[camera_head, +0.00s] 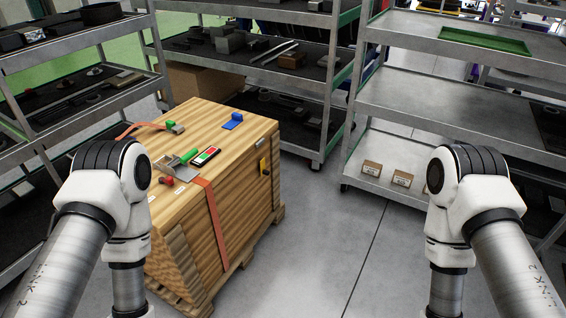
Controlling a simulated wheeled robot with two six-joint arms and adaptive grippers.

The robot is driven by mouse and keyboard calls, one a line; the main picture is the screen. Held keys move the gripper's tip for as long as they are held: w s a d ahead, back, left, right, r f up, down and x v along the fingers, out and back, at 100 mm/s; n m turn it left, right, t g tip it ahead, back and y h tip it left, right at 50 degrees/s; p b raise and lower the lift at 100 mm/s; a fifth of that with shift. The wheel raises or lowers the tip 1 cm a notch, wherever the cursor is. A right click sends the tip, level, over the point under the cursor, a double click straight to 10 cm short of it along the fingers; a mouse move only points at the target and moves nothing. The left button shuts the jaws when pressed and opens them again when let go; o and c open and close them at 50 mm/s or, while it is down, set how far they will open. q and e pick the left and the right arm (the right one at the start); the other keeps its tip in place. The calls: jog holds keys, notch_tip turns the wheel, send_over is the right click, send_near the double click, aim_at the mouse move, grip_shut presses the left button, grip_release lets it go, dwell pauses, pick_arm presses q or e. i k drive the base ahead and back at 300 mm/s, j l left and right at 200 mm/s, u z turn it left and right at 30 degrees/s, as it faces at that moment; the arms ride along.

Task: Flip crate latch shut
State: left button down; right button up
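A wooden crate (242,150) stands on a pallet left of centre, with an orange strap (213,222) down its front. On its top are a metal fitting (183,171) with a green part (189,156), a red knob (166,180), a red-and-green panel (206,156), a blue piece (233,121) and a green-handled strap buckle (172,126). A yellow fitting (263,165) is on the right side face. I cannot tell for certain which is the latch, nor its position. Both my arms reach down past the bottom edge; neither gripper shows.
Metal shelf units with parts stand at left, behind the crate (300,75) and at right (430,110). A cardboard box (195,82) is behind the crate. Small boxes (402,178) sit on the right unit's low shelf. Grey floor (330,240) is clear right of the crate.

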aim_at(263, 163)
jog(key=i+l, duration=0.35)
jog(key=i, duration=0.15)
jog(key=i+l+z, duration=0.15)
jog(key=i+l, duration=0.2)
jog(key=i, duration=0.15)
jog(key=i+l, duration=0.3)
jog(key=i, duration=0.2)
